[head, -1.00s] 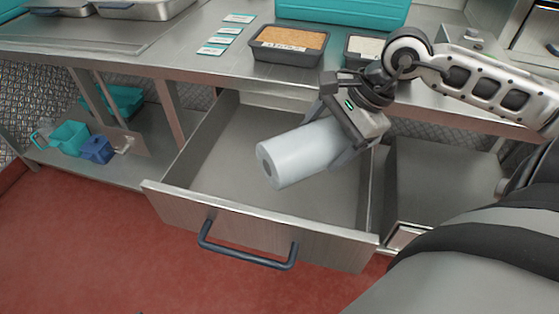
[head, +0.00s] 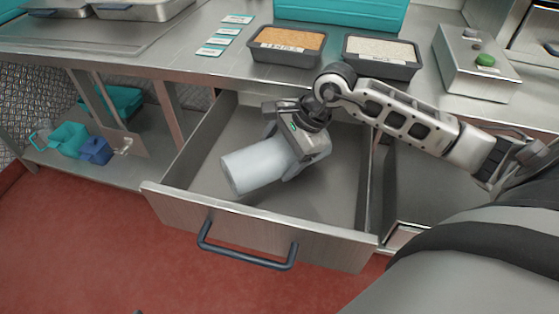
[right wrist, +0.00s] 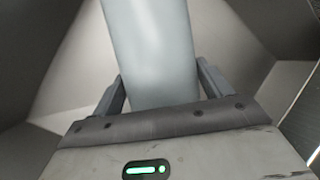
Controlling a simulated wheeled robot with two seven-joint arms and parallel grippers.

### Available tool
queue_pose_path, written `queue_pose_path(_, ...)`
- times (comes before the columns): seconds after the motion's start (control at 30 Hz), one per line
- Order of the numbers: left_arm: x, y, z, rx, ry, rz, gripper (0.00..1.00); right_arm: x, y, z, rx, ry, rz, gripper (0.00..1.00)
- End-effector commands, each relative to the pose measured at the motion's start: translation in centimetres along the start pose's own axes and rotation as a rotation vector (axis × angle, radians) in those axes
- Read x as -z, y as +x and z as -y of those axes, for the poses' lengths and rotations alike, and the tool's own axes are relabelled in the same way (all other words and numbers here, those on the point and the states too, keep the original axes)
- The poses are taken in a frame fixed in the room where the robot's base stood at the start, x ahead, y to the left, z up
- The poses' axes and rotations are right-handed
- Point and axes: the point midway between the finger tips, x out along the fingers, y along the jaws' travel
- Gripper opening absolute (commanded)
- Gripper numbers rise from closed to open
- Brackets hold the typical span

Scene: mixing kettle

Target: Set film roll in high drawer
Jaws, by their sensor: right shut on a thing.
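The film roll (head: 254,169) is a pale, whitish-blue cylinder, lying tilted with its round end toward the lower left in the head view. My right gripper (head: 284,160) is shut on it near its right end. The roll is inside the outline of the open drawer (head: 330,190); I cannot tell if it touches the floor. In the right wrist view the roll (right wrist: 150,50) sits between the two fingers, with grey drawer walls around. The drawer is pulled out under the counter, with a dark blue handle (head: 247,258) on its front. My left gripper is not in view.
The steel counter (head: 180,50) is above and behind the drawer. On it stand a tray of orange-brown grains (head: 287,40), a tray of white grains (head: 381,50) and a control box with a green button (head: 485,60). Blue and teal containers (head: 96,150) sit on the lower left shelf.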

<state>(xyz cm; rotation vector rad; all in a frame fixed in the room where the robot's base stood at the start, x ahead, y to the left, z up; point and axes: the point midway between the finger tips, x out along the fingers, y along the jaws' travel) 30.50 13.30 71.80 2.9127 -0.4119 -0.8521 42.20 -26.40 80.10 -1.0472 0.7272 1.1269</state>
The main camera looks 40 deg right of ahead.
Motion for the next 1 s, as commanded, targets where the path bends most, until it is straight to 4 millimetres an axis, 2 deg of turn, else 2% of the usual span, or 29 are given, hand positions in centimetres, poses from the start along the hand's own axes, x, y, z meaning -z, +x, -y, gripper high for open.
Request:
queue_pose_path(0.2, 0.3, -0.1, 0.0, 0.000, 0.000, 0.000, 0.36, 0.9, 2.5, -0.7, 0.000, 0.003, 0.004, 0.36)
queue_pose_path(0.57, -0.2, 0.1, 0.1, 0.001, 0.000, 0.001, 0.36, 1.2, 3.1, -0.9, 0.003, -0.002, 0.002, 0.36)
queue_pose_path(0.6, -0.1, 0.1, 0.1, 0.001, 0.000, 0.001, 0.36, 1.2, 3.0, -0.9, -0.001, 0.000, 0.001, 0.86)
queue_pose_path(0.67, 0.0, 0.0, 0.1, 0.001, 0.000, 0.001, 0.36, 1.2, 3.0, -0.9, -0.001, 0.000, 0.001, 0.99)
queue_pose_path(1.0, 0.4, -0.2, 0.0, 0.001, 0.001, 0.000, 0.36, 1.0, 2.6, -0.8, -0.001, 0.000, 0.002, 0.99)
